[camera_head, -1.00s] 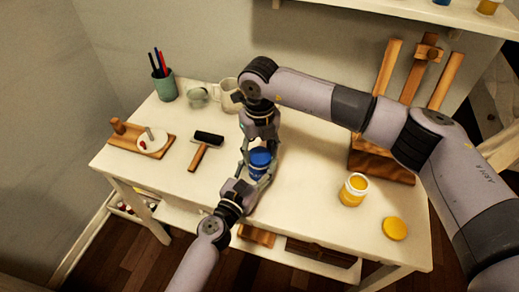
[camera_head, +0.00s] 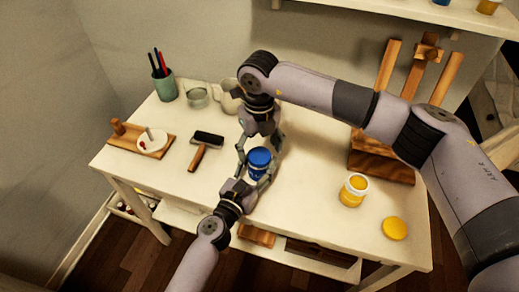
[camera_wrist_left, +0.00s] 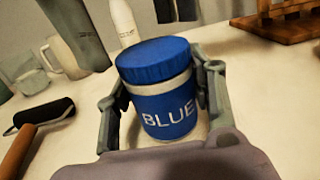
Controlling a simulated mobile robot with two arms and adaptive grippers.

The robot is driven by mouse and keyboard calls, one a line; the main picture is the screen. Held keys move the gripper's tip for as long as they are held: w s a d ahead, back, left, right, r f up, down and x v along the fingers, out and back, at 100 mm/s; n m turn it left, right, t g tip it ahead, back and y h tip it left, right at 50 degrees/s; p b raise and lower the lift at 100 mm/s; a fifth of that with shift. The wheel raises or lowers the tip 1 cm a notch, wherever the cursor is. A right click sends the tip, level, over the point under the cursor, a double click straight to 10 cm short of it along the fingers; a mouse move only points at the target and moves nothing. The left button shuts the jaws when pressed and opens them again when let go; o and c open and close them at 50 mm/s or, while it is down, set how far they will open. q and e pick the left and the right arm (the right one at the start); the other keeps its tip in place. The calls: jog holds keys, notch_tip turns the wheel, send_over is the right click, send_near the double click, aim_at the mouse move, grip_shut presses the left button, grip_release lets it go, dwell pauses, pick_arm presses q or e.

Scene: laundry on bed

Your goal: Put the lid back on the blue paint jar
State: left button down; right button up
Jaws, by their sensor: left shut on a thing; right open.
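The blue paint jar (camera_head: 257,171) stands upright on the white table, with its blue lid (camera_head: 260,157) on its top. In the left wrist view the jar (camera_wrist_left: 168,110) reads "BLUE", and a pale band shows under the lid (camera_wrist_left: 154,60). My left gripper (camera_head: 252,176) is shut on the jar from the front, a finger on each side. My right gripper (camera_head: 259,146) is open just above and behind the lid. Whether its fingers touch the lid is hard to tell.
An open yellow jar (camera_head: 353,189) and its yellow lid (camera_head: 395,228) stand to the right. A brayer (camera_head: 204,147), a wooden board (camera_head: 130,138), a green pen cup (camera_head: 164,86), a glass (camera_head: 196,97) and a pale mug (camera_head: 229,97) are left. A wooden easel (camera_head: 380,160) stands back right.

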jog(key=shift+r, duration=1.6)
jog(key=shift+c, duration=0.4)
jog(key=n, duration=0.3)
jog(key=shift+r, duration=0.2)
jog(key=n, duration=0.4)
jog(key=shift+r, duration=0.25)
jog(key=n, duration=0.5)
jog(key=shift+r, duration=0.4)
jog(key=n, duration=0.4)
jog(key=shift+r, duration=0.2)
jog(key=n, duration=0.3)
jog(key=shift+r+n, duration=0.25)
jog(key=shift+n, duration=0.15)
jog(key=n, duration=0.4)
jog(key=r+n, duration=0.1)
jog(key=n, duration=0.2)
